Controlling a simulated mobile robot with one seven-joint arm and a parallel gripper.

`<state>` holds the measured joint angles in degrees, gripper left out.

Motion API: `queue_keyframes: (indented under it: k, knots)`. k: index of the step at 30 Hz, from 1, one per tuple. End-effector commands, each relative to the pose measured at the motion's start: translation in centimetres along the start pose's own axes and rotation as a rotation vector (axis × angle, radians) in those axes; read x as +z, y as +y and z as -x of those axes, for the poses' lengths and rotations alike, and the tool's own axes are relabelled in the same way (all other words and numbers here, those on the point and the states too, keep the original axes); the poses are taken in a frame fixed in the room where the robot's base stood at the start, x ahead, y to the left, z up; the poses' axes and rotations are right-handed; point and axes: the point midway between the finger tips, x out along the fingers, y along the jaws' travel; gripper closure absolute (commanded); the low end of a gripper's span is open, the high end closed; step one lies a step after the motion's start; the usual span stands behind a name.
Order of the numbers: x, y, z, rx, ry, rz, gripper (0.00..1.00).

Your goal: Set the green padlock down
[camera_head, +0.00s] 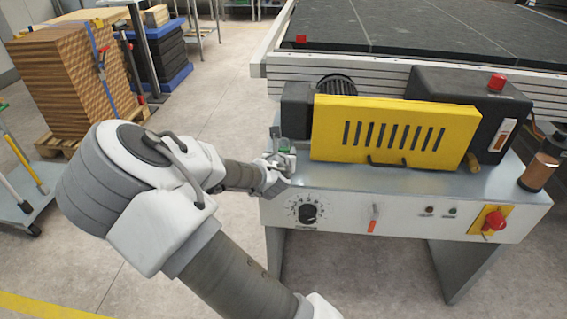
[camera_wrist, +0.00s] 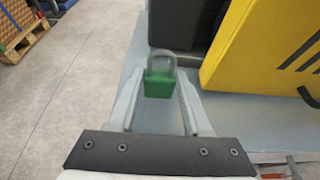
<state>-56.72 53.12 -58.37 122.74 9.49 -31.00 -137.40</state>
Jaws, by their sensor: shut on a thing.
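The green padlock (camera_wrist: 158,84) with a grey shackle is between the two fingertips of my gripper (camera_wrist: 158,88) in the wrist view. My gripper is shut on it. The padlock's shackle points away from the gripper. In the head view my gripper (camera_head: 281,166) is over the left end of the machine's grey top (camera_head: 390,183), left of the yellow guard. The padlock (camera_head: 284,146) shows there only as a small green patch. I cannot tell whether the padlock touches the surface.
The yellow slotted guard (camera_head: 392,133) stands just right of my gripper, with a black motor housing (camera_head: 297,108) behind. A dial (camera_head: 308,213) and a red switch (camera_head: 494,221) are on the front panel. A copper-coloured cylinder (camera_head: 540,171) stands at the right end. Open floor lies left.

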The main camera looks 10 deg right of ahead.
Motion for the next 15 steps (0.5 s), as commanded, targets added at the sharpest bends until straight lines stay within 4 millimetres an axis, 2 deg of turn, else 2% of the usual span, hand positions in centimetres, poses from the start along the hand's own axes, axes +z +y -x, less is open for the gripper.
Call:
queue_keyframes:
  k: [1, 5, 15]
  knots:
    - [-1.1, 0.0, -0.5, -0.001, 0.001, 0.000, 1.00]
    - [-2.6, -0.1, -1.1, -0.001, 0.001, -0.001, 1.00]
    - [-2.8, 0.0, -1.2, 0.000, 0.000, 0.000, 1.00]
